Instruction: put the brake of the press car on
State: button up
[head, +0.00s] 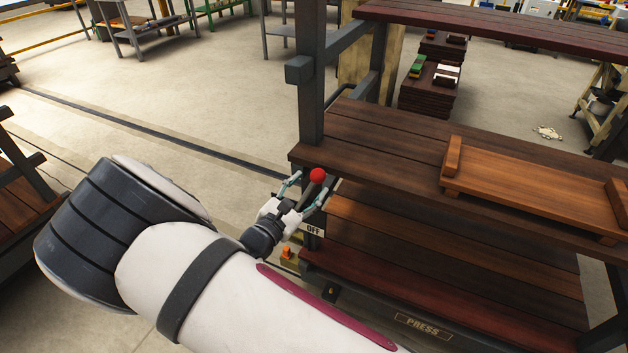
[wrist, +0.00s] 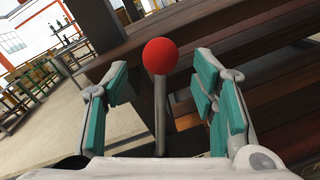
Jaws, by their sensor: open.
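The press car (head: 370,130) is a dark frame with wooden plank decks, carrying a PRESS plate (head: 423,326) low on its side. Its brake lever has a red ball knob (head: 317,175) on a grey stem, at the car's left corner post. An OFF plate (head: 313,230) shows below the lever. My gripper (head: 310,187) is open, its teal-padded fingers on either side of the lever. In the wrist view the red knob (wrist: 160,56) and the stem (wrist: 160,115) stand between the fingers, with gaps on both sides. The lever's foot is hidden by my gripper.
A wooden tray (head: 530,180) lies on the car's middle deck, right of the lever. A floor rail (head: 150,130) runs behind. Another plank rack (head: 20,190) stands at the left. Stacked boards with small blocks (head: 430,85) stand beyond the car.

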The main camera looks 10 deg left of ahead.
aim_at(313, 181)
jog(key=shift+x, duration=1.9)
grip_shut()
